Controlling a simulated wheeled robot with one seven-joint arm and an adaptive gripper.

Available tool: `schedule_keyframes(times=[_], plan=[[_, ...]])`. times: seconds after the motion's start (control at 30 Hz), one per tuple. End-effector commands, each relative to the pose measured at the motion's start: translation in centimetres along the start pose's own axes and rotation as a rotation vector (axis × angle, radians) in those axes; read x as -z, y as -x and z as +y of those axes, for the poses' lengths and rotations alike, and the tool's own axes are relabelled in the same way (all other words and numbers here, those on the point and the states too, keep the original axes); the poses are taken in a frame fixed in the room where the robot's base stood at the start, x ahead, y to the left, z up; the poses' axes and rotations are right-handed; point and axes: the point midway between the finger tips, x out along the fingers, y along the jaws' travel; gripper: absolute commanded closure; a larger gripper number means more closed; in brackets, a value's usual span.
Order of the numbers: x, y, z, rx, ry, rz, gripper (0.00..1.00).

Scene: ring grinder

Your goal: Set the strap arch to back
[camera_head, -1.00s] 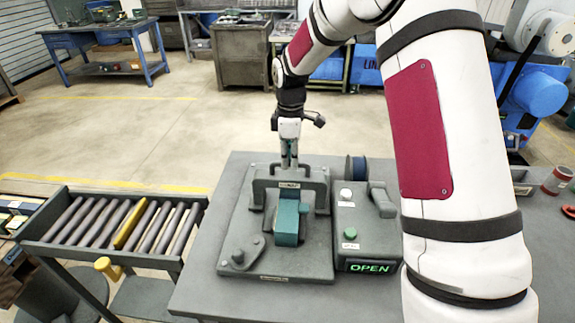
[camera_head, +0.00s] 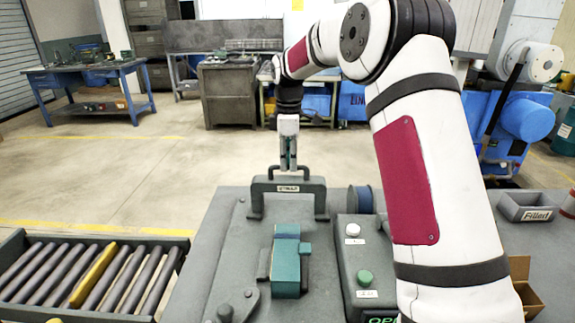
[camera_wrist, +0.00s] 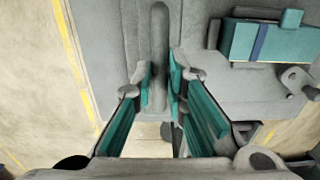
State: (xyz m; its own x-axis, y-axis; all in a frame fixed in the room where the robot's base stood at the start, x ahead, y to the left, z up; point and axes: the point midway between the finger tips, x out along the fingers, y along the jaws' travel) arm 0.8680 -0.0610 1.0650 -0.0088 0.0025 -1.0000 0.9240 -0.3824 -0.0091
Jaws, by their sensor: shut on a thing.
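The strap arch (camera_head: 262,190) is a grey, upright bridge with a small label and a handle on top. It stands at the back of the grey fixture plate, behind the teal block (camera_head: 287,266), with a gap between them. My gripper (camera_head: 288,166) points down at the arch from above, its teal fingers shut on the handle. In the wrist view the fingers (camera_wrist: 160,84) flank the long grey handle bar (camera_wrist: 159,50). The teal block also shows at the wrist view's upper right (camera_wrist: 285,42), with a dark blue stripe. The arch's far side is hidden.
Right of the plate is a grey control box (camera_head: 362,260) with a white and a green button. A dark blue spool (camera_head: 361,199) sits behind it. A roller conveyor (camera_head: 95,277) is at left. A grey "Filled" bin (camera_head: 528,207) stands at right.

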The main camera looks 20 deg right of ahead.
Motion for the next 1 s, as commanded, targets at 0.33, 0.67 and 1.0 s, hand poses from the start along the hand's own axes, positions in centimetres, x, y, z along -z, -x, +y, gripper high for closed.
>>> schedule_keyframes(times=[0.33,0.67,1.0], plan=[[-0.1,0.3,0.6,-0.022,-0.001,0.003,0.69],[0.0,0.2,0.4,-0.014,-0.001,0.002,0.67],[0.0,5.0,0.4,-0.017,0.0,0.003,0.67]])
